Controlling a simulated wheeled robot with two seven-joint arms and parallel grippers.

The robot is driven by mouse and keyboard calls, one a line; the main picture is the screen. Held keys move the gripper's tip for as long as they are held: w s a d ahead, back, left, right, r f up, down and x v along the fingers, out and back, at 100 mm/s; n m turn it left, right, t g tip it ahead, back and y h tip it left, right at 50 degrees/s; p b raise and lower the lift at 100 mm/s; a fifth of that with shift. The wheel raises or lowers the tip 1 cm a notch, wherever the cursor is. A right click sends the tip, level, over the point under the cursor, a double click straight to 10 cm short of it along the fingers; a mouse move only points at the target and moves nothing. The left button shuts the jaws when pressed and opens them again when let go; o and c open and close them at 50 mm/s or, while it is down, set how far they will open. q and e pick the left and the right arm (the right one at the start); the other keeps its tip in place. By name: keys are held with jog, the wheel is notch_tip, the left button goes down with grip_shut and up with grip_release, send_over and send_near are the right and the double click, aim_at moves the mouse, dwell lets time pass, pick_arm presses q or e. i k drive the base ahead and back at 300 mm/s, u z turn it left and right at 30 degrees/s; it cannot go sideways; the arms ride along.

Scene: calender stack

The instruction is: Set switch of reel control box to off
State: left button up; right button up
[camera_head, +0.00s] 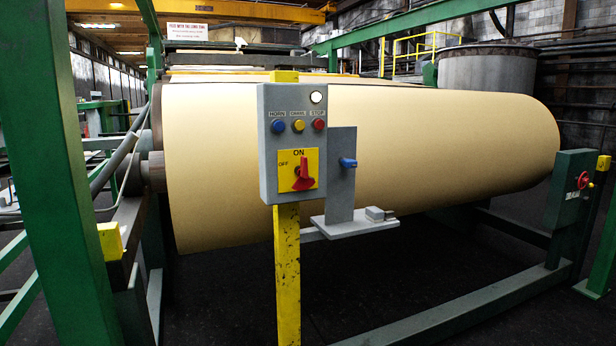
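The reel control box (267,150) is a grey box on a yellow post, in the middle of the head view. Its switch (303,176) is a red rotary handle on a yellow plate marked ON at the top and OFF at the left. The handle stands nearly upright, toward ON. Above it are a blue, a yellow and a red button, and a white round lamp. Neither of my grippers shows in the view.
A large paper roll (440,145) lies behind the box. A grey bracket with a blue knob (348,162) stands right beside the box. A green post (60,170) rises at the left. A green panel (570,195) stands at the right. Dark floor is open in front.

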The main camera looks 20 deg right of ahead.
aim_at(303, 182)
jog(key=z, duration=1.1)
jog(key=k, duration=0.1)
jog(key=u, duration=1.75)
jog(key=i, duration=0.9)
jog(key=z, duration=0.35)
